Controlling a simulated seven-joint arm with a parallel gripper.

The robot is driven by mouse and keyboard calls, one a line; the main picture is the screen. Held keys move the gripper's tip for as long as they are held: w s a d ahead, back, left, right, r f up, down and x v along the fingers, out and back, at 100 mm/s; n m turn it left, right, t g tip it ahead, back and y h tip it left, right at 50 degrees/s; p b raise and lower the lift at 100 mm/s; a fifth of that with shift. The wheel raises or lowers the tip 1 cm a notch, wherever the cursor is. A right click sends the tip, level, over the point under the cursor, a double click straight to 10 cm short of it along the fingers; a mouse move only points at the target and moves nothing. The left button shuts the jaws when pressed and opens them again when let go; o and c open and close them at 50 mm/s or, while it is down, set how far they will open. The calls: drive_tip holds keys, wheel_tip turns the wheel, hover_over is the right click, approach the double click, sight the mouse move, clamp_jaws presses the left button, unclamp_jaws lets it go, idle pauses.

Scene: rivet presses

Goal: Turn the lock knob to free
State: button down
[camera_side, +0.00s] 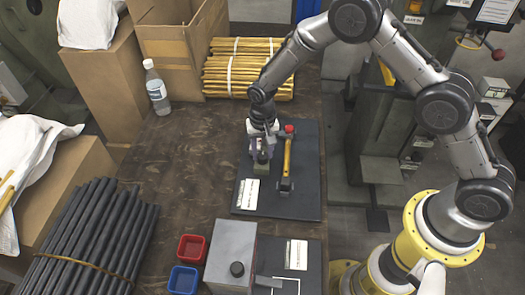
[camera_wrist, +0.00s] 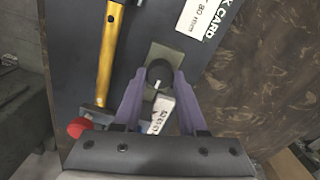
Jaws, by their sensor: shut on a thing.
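My gripper (camera_side: 262,150) reaches down over the dark board (camera_side: 308,197). In the wrist view its two purple fingers (camera_wrist: 158,80) are shut on a dark round lock knob (camera_wrist: 159,69), one finger on each side. The knob stands on an olive-green plate (camera_wrist: 158,53), whose block also shows in the side view (camera_side: 261,169) below the fingers. A white label (camera_wrist: 161,112) with dark print lies between the fingers, just below the knob. The fingers hide the knob in the side view, and I cannot read its lock position.
A yellow-handled lever (camera_side: 287,158) with a red ball (camera_side: 289,128) stands close beside my gripper. A white card (camera_side: 250,194) lies on the board. A grey box (camera_side: 231,255), a red bin (camera_side: 192,249) and a blue bin (camera_side: 183,280) stand nearer the front.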

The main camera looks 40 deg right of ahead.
drive_tip(key=shift+n, duration=0.3)
drive_tip(key=n, duration=0.3)
drive_tip(key=shift+n, duration=0.3)
drive_tip(key=n, duration=1.3)
drive_tip(key=shift+n, duration=0.3)
drive_tip(key=shift+a+r, duration=0.1)
drive_tip(key=shift+c, duration=2.3)
unclamp_jaws()
